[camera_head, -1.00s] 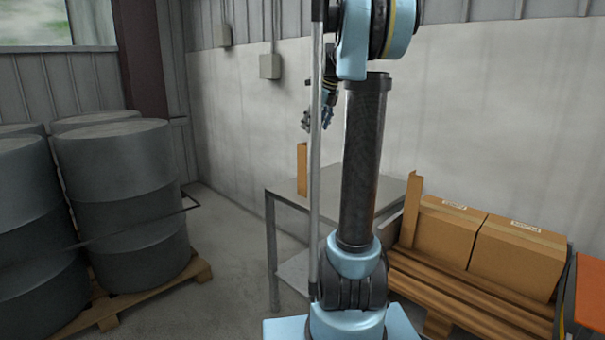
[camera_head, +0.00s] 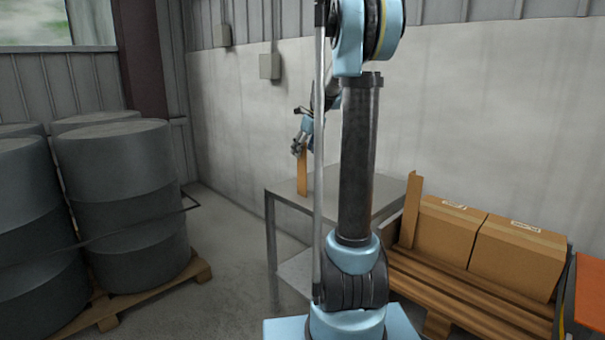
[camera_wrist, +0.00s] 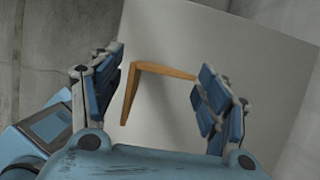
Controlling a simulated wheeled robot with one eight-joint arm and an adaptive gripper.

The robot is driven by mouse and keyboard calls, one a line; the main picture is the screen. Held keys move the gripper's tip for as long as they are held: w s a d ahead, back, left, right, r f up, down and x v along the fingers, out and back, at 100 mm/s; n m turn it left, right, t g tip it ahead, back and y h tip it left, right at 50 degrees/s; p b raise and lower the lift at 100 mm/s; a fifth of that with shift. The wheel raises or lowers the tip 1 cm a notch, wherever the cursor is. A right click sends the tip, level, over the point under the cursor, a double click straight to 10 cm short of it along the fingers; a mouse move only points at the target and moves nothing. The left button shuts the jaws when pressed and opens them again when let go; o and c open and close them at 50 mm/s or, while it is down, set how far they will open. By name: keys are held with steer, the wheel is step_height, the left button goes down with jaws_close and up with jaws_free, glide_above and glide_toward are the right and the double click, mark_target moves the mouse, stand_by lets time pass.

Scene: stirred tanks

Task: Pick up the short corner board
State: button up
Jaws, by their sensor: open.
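The short corner board (camera_head: 302,172) is an orange-brown, L-shaped piece standing upright on the metal table (camera_head: 285,196). In the wrist view its L-shaped top edge (camera_wrist: 150,72) shows between the two fingers, over the pale table top (camera_wrist: 215,30). My gripper (camera_head: 299,147) is at the board's upper end. In the wrist view my gripper (camera_wrist: 155,88) is open, with blue finger pads on either side of the board. A gap shows on the left side; the right finger is close to the board's right end, and contact there cannot be told.
A longer corner board (camera_head: 410,209) stands at the table's right, beside two cardboard boxes (camera_head: 518,257) on a wooden pallet (camera_head: 470,308). Grey drums (camera_head: 125,200) stand on a pallet at left. A pale wall (camera_head: 500,110) runs behind the table.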

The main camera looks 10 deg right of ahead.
steer(key=shift+w+a+f, duration=0.1)
steer(key=shift+f, duration=0.2)
steer(key=shift+c, duration=0.3)
steer(key=c, duration=1.2)
